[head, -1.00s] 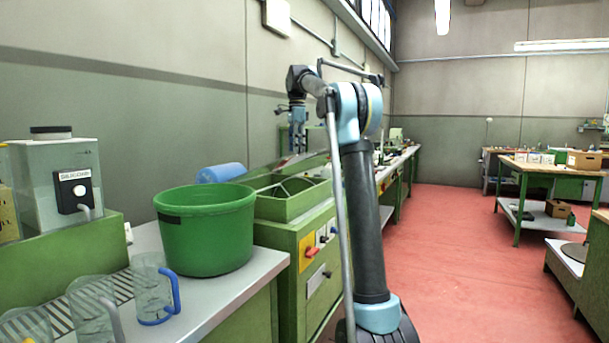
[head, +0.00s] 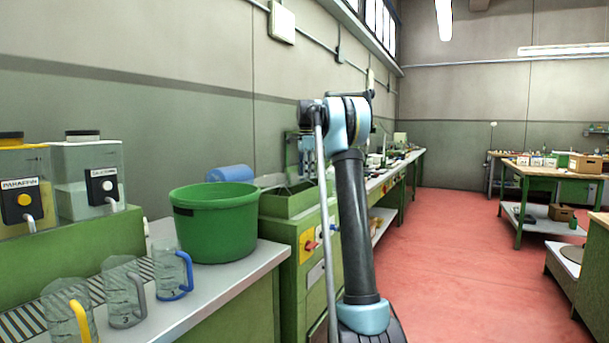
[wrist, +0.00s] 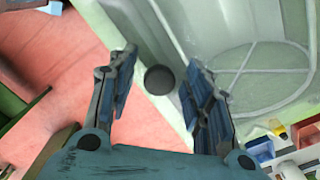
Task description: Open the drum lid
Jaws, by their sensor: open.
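The green machine (head: 283,204) with the drum stands behind the green tub in the head view. In the wrist view, a pale green, see-through-looking cover (wrist: 205,30) lies below my gripper, with a round, cross-spoked drum shape (wrist: 262,75) at the right. A dark round knob (wrist: 159,80) shows between my fingers. My gripper (wrist: 160,58) is open, a finger on either side of the knob in the picture; I cannot tell whether either touches it. In the head view my gripper (head: 307,160) is over the machine, partly hidden by my arm.
A green tub (head: 215,230) and several jugs (head: 123,290) stand on the bench at left. A blue cylinder (head: 230,173) lies behind the tub. The machine's front has a red switch (head: 311,245). The red floor (head: 450,250) at right is clear.

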